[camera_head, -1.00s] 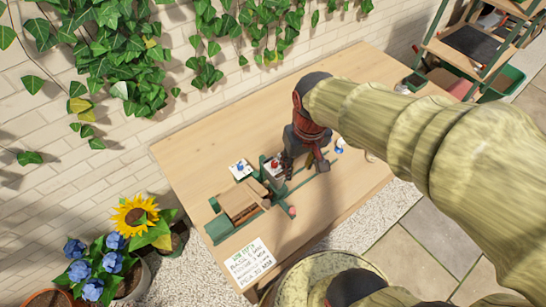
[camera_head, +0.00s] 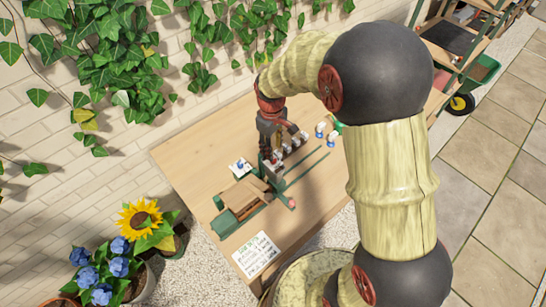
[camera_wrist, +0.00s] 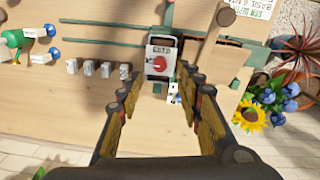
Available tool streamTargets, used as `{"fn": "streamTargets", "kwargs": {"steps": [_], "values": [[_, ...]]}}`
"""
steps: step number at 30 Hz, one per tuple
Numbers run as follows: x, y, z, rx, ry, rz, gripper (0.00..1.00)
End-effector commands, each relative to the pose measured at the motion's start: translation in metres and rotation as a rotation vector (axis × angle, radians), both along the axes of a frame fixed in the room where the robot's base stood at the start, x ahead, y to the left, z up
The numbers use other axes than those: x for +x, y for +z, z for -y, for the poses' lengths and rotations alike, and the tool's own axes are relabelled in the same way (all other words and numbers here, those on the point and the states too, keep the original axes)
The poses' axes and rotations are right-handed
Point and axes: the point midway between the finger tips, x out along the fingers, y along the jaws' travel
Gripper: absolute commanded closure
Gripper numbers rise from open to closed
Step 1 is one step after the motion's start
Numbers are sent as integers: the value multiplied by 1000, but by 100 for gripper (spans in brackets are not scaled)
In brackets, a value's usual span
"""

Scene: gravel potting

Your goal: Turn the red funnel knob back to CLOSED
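The red knob (camera_wrist: 159,63) sits on the pale face of a small grey box (camera_wrist: 161,46) in the wrist view. The label above the knob is too small to read, so I cannot tell its setting. My gripper (camera_wrist: 161,76) is open, with one finger on each side of the knob in that view and nothing between them. I cannot tell whether a finger touches the box. In the head view my gripper (camera_head: 269,148) points down over the table beside the box (camera_head: 275,169), and the knob is hard to make out there.
Several small pale blocks (camera_wrist: 105,69) stand in a row left of the box in the wrist view. A white card with a blue part (camera_head: 240,165) lies close by. A wooden tray (camera_head: 237,196) and green rails (camera_head: 308,167) are near. The table's front right is clear.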

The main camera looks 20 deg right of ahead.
Motion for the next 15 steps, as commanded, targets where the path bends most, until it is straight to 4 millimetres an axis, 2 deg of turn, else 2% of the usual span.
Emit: {"fn": "streamTargets", "kwargs": {"steps": [7,15], "values": [[-1,-39,1,0,-2,-4,64],[1,-58,2,1,-3,1,64]]}}
